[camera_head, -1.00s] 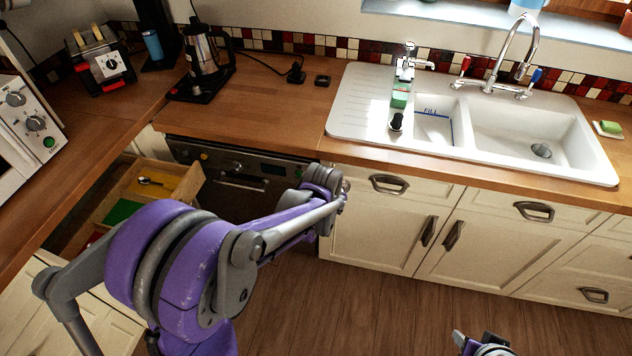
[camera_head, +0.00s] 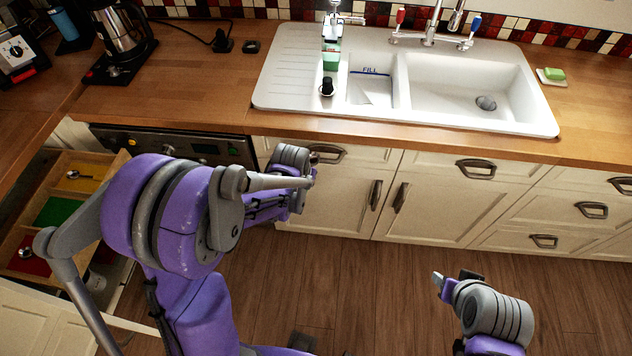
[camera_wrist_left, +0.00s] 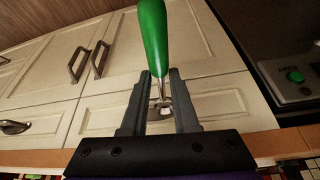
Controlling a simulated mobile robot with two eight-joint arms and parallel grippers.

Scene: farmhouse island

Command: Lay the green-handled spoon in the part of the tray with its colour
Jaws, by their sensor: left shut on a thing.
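The green-handled spoon (camera_wrist_left: 153,38) is held between the fingers of my left gripper (camera_wrist_left: 160,78) in the left wrist view, handle pointing up. In the head view my left arm reaches in front of the cabinets, and the spoon cannot be made out. The tray (camera_head: 102,165) lies in the open drawer at the left. Its yellow part (camera_head: 66,184) and red part (camera_head: 38,266) each hold a spoon; its green part (camera_head: 58,212) looks empty, partly behind my arm. My right gripper (camera_head: 455,277) is open and empty above the floor.
A worktop (camera_head: 205,85) with a white sink (camera_head: 290,85) runs along the back. A kettle (camera_head: 122,40) stands at its left end. The dark oven front (camera_head: 175,142) is below, beside the drawer. The floor (camera_head: 375,290) is clear between my arms.

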